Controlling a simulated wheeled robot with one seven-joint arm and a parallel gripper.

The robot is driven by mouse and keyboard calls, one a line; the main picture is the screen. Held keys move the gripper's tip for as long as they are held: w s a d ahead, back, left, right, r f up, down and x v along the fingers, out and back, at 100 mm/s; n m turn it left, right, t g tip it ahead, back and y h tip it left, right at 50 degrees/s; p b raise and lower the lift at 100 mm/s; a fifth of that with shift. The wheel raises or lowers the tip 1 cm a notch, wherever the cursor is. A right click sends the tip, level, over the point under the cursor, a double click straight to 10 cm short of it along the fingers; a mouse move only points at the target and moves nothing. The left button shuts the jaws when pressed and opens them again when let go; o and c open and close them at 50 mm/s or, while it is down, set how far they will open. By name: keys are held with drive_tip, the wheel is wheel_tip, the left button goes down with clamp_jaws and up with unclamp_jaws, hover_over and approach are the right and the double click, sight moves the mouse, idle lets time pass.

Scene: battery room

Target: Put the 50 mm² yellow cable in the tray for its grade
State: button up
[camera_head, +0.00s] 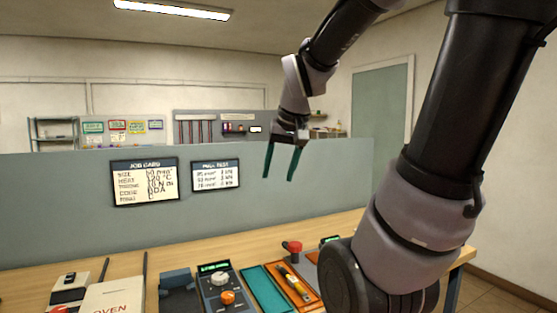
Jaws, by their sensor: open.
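My gripper (279,178) hangs in the air in front of the grey partition, above the bench. Its two teal fingers are apart with nothing between them. A teal tray (253,277) lies on the bench below, with an orange tray (273,270) just right of it. A slim yellow-orange and dark item (292,284) lies in the orange tray; I cannot tell whether it is a cable or a tool. No yellow cable is clearly seen. The job card (145,182) on the partition reads size 50 mm². My arm hides the bench's right part.
A panel with an orange knob (228,297) stands left of the trays. A white box marked OVEN (113,300) is further left. A red knob (292,247) stands behind the trays. The pull test card (215,176) hangs on the partition (60,205). The bench's back strip (190,254) is clear.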

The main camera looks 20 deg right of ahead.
drive_tip(key=s+a+r+t+y, duration=0.1)
drive_tip(key=s+a+r, duration=0.2)
drive_tip(key=s, duration=0.3)
drive_tip(key=shift+r+m+t+y, duration=0.25)
drive_tip(key=shift+m+t+y, duration=0.05)
drive_tip(key=shift+m+y, duration=0.1)
drive_tip(key=shift+d, duration=0.1)
idle(1.6)
